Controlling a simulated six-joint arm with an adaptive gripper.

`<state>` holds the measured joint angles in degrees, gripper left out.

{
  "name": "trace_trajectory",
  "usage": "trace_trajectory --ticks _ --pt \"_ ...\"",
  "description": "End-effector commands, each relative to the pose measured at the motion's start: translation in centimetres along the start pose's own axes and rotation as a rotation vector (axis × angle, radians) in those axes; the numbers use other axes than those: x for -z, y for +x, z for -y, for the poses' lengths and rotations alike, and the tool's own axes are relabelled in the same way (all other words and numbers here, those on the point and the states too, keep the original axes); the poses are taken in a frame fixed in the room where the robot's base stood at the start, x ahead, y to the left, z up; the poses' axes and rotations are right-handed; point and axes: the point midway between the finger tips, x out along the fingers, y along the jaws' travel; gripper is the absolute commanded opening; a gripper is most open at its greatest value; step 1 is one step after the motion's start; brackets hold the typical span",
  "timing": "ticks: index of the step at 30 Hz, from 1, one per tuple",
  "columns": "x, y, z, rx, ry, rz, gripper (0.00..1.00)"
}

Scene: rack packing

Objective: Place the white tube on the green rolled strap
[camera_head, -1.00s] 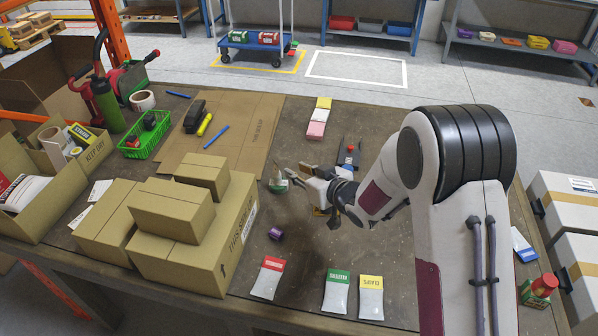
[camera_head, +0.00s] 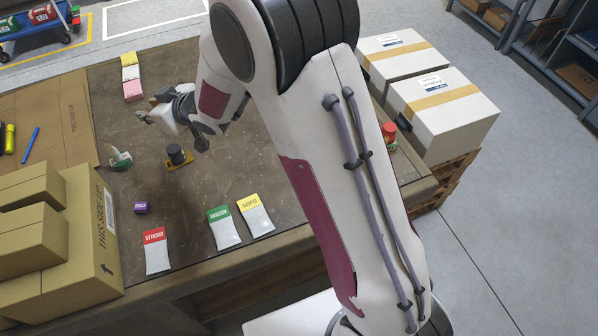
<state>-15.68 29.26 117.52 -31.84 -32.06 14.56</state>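A small white-and-green item (camera_head: 120,160) stands on the table to the right of the cardboard boxes. It may be the white tube and the green rolled strap together, but it is too small to tell the parts apart. My gripper (camera_head: 146,117) hangs above the table, up and to the right of this item in the picture, apart from it. Its fingers are small and seen at an angle, so their opening is unclear. I see nothing clearly held in it.
A black cylinder on a yellow base (camera_head: 177,156) stands below my gripper. A small purple roll (camera_head: 141,207) and red, green and yellow labelled packets (camera_head: 156,250) lie nearer the front. Stacked cardboard boxes (camera_head: 60,240) block the left. My arm covers the table's right part.

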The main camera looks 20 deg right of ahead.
Motion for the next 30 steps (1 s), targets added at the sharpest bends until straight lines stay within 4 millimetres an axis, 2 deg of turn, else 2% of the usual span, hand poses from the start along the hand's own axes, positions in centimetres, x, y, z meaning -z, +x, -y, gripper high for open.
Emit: trace_trajectory --ticks 6,15,21,30 --pt "1.4 -5.0 -3.6 -0.111 0.019 0.061 0.23" --pt "1.8 -12.3 -7.0 -0.239 0.068 0.153 0.23" --pt "1.4 -17.5 -8.3 -0.309 0.111 0.215 0.23" --pt "-0.2 -25.3 -8.7 -0.388 0.189 0.308 0.23"
